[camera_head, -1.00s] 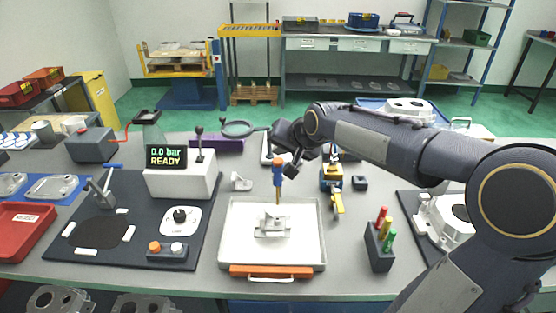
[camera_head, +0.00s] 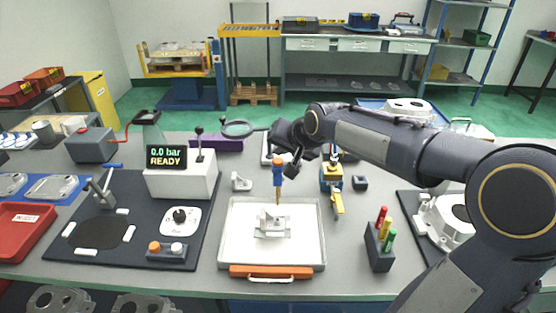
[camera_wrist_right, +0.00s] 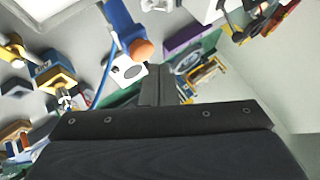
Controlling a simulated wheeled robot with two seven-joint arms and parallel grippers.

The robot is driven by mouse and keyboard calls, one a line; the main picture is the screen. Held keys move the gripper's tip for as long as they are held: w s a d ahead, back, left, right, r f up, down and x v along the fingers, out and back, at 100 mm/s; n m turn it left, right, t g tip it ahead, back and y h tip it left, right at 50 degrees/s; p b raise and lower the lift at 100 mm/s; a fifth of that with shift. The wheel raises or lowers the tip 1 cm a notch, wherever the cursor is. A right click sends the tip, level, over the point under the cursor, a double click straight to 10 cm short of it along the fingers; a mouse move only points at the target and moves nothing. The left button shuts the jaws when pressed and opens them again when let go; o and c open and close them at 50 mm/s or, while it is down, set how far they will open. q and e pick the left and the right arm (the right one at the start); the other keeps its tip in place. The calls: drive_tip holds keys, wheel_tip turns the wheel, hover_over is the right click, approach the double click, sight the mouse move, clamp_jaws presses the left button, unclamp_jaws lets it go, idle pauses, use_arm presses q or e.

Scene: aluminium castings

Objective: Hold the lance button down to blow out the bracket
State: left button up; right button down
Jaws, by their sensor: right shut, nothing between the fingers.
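The lance (camera_head: 277,175) has a blue body, an orange button (camera_wrist_right: 143,49) on top and a brass nozzle pointing down. It stands upright over the grey bracket (camera_head: 271,224), which sits in the white tray (camera_head: 226,238). My right gripper (camera_head: 291,169) is beside the upper part of the lance, on its right. Its fingers (camera_wrist_right: 153,78) are shut and empty, with the tips close to the orange button in the right wrist view. I cannot tell whether they touch it. My left gripper is out of view.
A display box (camera_head: 180,178) reads 0.0 bar READY at the left. A dark holder (camera_head: 378,250) with coloured pens stands to the right of the tray. A blue hose (camera_wrist_right: 104,72) hangs near the lance.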

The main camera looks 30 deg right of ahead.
sight(280, 162)
drive_tip(key=shift+f, duration=0.1)
drive_tip(key=shift+f+b, duration=0.35)
drive_tip(key=shift+b, duration=0.05)
drive_tip(key=shift+f+b, duration=0.5)
drive_tip(key=shift+f, duration=0.1)
idle(0.8)
idle(1.8)
drive_tip(key=shift+r+p, duration=0.85)
drive_tip(key=shift+r, duration=0.2)
wheel_tip(280, 162, up, 5)
drive_tip(key=p, duration=0.4)
